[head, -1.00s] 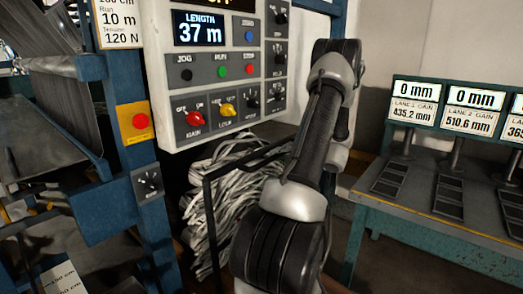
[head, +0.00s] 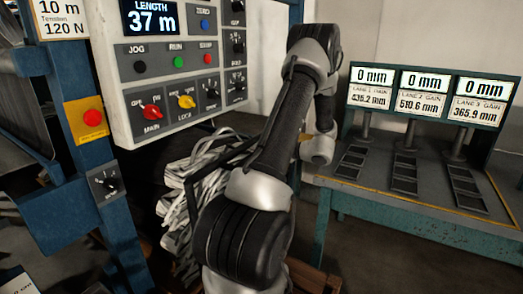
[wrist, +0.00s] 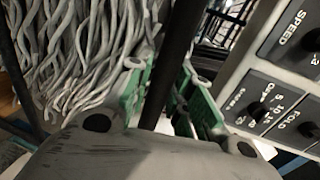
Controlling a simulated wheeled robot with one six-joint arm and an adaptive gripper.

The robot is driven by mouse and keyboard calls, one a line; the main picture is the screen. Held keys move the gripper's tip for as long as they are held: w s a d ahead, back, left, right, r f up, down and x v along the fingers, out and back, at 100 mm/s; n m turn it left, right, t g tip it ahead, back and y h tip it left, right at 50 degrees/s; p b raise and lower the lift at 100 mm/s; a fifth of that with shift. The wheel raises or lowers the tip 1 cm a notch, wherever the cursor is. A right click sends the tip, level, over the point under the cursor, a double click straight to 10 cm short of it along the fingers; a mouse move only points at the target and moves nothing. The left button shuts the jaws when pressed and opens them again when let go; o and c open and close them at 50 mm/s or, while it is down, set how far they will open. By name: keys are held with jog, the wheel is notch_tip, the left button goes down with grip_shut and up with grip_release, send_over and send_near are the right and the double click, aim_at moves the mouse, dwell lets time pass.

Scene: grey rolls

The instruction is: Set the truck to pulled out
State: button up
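The truck (head: 190,202) stands under the control panel in the head view, with a black bar frame and a heap of grey strips on it. My gripper (wrist: 163,95) is at this frame in the wrist view. Its green-sided fingers sit close on either side of a black upright bar (wrist: 178,55) and appear shut on it. The strips hang to the left of the fingers. In the head view my arm hides the gripper and the right part of the truck.
The control panel (head: 168,75) with knobs hangs above the truck, and its edge (wrist: 262,75) is close right of my fingers. A blue post (head: 105,200) stands at the left. A green bench (head: 400,215) with displays is at the right. Open floor shows before the bench.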

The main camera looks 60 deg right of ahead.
jog(key=shift+o, duration=1.4)
jog(key=shift+s, duration=0.1)
jog(key=v, duration=1.2)
